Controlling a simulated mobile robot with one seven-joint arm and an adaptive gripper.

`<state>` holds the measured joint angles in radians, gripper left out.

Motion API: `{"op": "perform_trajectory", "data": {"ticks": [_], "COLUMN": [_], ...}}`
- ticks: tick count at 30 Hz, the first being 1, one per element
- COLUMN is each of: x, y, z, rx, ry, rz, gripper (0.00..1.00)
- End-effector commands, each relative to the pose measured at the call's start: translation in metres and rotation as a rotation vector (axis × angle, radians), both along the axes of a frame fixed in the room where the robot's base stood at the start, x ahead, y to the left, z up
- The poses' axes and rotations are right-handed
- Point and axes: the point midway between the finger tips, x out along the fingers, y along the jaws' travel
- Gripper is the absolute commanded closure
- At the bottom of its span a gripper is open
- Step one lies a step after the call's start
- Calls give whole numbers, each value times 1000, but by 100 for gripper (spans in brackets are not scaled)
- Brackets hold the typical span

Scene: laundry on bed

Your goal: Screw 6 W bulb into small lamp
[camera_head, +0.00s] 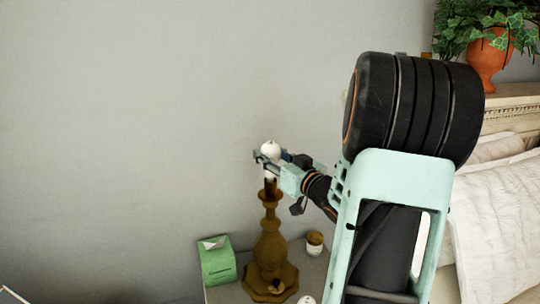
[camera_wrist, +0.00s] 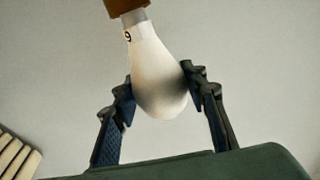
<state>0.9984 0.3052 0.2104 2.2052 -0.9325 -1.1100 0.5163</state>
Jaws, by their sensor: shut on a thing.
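A white bulb (camera_head: 270,148) stands upright at the top of the brown turned lamp (camera_head: 270,245). My gripper (camera_head: 267,160) reaches in from the right and is shut on the bulb. In the wrist view the two fingers press on opposite sides of the bulb's round glass (camera_wrist: 160,85). There its neck bears a dark mark that reads as a 9, or a 6 upside down. The neck meets the brown lamp socket (camera_wrist: 126,6) at the top edge of the wrist view. How deep the bulb's base sits in the socket is hidden.
A white rounded thing (camera_head: 307,299) is cut off at the bottom edge. The bed (camera_head: 497,215) and a potted plant (camera_head: 487,60) are at right.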

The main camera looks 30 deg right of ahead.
Motion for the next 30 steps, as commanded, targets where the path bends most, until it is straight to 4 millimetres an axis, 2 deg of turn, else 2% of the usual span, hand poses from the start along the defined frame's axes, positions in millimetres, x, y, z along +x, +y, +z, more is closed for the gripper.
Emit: {"op": "perform_trajectory", "data": {"ticks": [18,19,21,24,30], "x": [0,0,0,0,0], "y": [0,0,0,0,0], "z": [-7,-7,-6,-6,-6], "rx": [0,0,0,0,0], "ry": [0,0,0,0,0], "rz": [0,0,0,0,0], "gripper": [82,58,50,40,40]}}
